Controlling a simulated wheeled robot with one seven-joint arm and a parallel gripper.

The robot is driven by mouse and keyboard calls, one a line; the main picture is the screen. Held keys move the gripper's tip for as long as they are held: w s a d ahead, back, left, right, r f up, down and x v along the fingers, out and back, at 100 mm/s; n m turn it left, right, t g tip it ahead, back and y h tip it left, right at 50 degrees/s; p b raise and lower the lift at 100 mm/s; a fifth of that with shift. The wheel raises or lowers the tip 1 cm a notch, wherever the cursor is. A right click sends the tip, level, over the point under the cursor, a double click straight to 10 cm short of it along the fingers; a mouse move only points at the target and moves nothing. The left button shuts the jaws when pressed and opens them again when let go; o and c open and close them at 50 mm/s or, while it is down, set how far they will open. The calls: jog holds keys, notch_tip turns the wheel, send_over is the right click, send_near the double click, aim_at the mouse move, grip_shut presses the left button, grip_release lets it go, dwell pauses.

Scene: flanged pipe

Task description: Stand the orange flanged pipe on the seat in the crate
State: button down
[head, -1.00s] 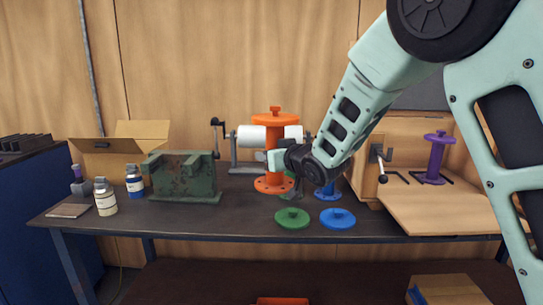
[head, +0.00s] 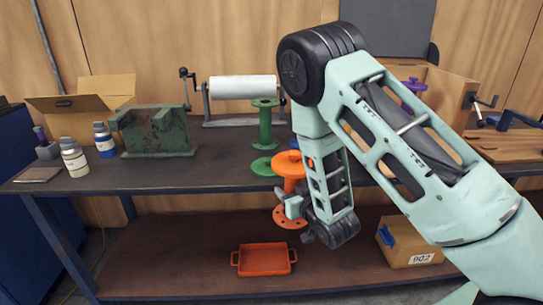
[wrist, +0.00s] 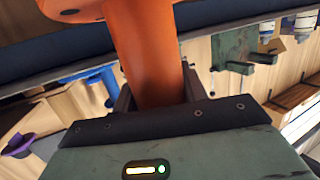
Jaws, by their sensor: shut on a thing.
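My gripper (head: 294,206) is shut on the orange flanged pipe (head: 290,167). The pipe hangs nearly upright in front of the bench's front edge, its lower flange below bench height and above the lower shelf. In the wrist view the pipe's orange tube (wrist: 143,60) runs between the fingers. The wooden crate (head: 460,92) stands on the right of the bench, partly behind my arm. A purple flanged pipe (head: 411,88) shows beside its wall; it also shows in the wrist view (wrist: 20,146). The seat is hidden from view.
The bench (head: 215,177) holds a green flanged pipe (head: 265,125), a green disc (head: 262,167), a rusty green block (head: 155,130), a white roller (head: 243,87) and bottles. An orange tray (head: 264,260) and a cardboard box (head: 408,240) sit on the lower shelf.

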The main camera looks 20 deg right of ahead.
aim_at(304, 221)
jog(key=shift+m+h, duration=0.4)
jog(key=shift+h, duration=0.1)
jog(key=s+d+f, duration=0.1)
jog(key=f, duration=0.2)
jog(key=s+d+f, duration=0.1)
jog(key=f, duration=0.2)
jog(key=s+d+f, duration=0.1)
jog(key=s+f, duration=0.1)
jog(key=f, duration=0.1)
jog(key=shift+d, duration=0.3)
jog(key=shift+a+f, duration=0.1)
jog(key=shift+a, duration=0.05)
jog(key=shift+f, duration=0.15)
